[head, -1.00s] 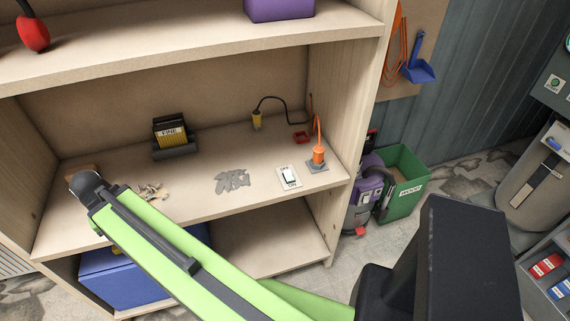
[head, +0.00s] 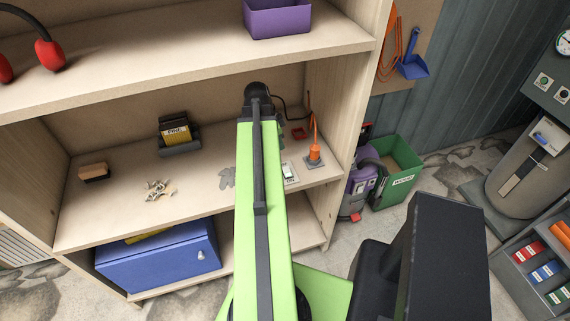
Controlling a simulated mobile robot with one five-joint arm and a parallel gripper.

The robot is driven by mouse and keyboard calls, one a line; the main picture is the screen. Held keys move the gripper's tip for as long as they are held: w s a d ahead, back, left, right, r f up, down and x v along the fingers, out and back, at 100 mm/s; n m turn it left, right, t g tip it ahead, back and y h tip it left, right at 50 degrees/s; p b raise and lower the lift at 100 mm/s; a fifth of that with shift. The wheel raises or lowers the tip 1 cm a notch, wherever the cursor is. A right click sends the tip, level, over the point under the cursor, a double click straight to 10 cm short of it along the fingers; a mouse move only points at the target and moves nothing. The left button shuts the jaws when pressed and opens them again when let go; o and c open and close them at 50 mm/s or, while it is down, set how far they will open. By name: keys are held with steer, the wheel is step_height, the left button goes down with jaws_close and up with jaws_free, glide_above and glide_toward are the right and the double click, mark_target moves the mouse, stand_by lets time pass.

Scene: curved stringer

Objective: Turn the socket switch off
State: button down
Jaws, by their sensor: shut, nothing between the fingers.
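The white socket switch (head: 289,171) lies on the middle shelf (head: 110,218), near its front right. My arm covers the left part of its plate. The rocker is too small to tell which way it is set. An orange plug (head: 314,150) stands upright in a grey socket (head: 315,161) just behind and right of the switch. My green arm reaches up across the shelf, left of the switch, with its black end joint near the shelf's back. My gripper's fingers do not show; the arm hides whatever is beyond that joint.
A sandpaper holder (head: 177,135), a wooden block brush (head: 94,172) and loose pale bits (head: 158,189) lie left of my arm. A red piece (head: 299,133) lies behind the plug. The upper shelf (head: 180,62) overhangs. The right side panel (head: 350,110) stands close to the plug.

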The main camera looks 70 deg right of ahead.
mark_target(288, 168)
steer(key=b+x, duration=0.8)
steer(key=x, duration=0.1)
steer(key=b+x, duration=0.4)
steer(key=b, duration=0.1)
steer(key=shift+w+a+f, duration=0.25)
steer(key=shift+w+f, duration=0.05)
steer(key=shift+w, duration=0.05)
steer(key=shift+w+f+b, duration=0.1)
steer(key=shift+f+b, duration=0.3)
steer(key=shift+r, duration=0.1)
